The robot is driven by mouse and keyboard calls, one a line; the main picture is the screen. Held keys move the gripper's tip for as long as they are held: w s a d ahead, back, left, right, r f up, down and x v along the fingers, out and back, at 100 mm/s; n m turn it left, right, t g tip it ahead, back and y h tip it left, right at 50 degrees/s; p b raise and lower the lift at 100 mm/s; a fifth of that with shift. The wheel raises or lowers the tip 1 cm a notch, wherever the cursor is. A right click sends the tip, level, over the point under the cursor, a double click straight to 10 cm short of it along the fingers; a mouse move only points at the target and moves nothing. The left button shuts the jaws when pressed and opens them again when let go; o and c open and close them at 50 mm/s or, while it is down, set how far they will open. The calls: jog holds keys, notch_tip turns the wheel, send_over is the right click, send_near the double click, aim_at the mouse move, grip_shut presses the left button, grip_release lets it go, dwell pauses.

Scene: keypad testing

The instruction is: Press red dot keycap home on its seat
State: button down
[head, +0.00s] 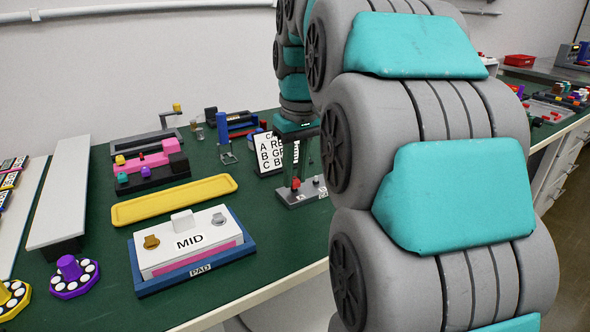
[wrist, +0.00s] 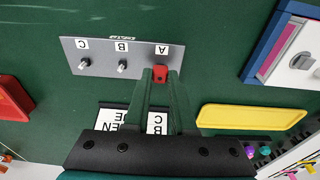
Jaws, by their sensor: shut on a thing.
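The red dot keycap (wrist: 160,72) is between my gripper's fingertips (wrist: 161,80) in the wrist view, at the A end of a grey seat plate (wrist: 102,53). The plate carries labels A, B and C. Bare metal pegs stand by B (wrist: 122,66) and C (wrist: 84,64). The peg by A is hidden under the keycap, and I cannot tell how far down the keycap sits. In the head view the red keycap (head: 295,183) shows low over the plate (head: 296,199), with my gripper above it, partly hidden by my arm.
A lettered card (head: 270,154) stands close behind the plate. A yellow tray (head: 176,200) and a blue pad tray (head: 250,258) with a white MID box (head: 160,260) lie to the left. A red tray (wrist: 12,100) is at the wrist view's left edge. Green table between is clear.

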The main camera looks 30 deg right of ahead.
jog(key=shift+f, duration=0.3)
jog(key=c, duration=0.7)
grip_release()
jog(key=shift+o, duration=0.2)
notch_tip(320, 180, up, 8)
jog(key=shift+s, duration=0.45)
jog(key=shift+f, duration=0.1)
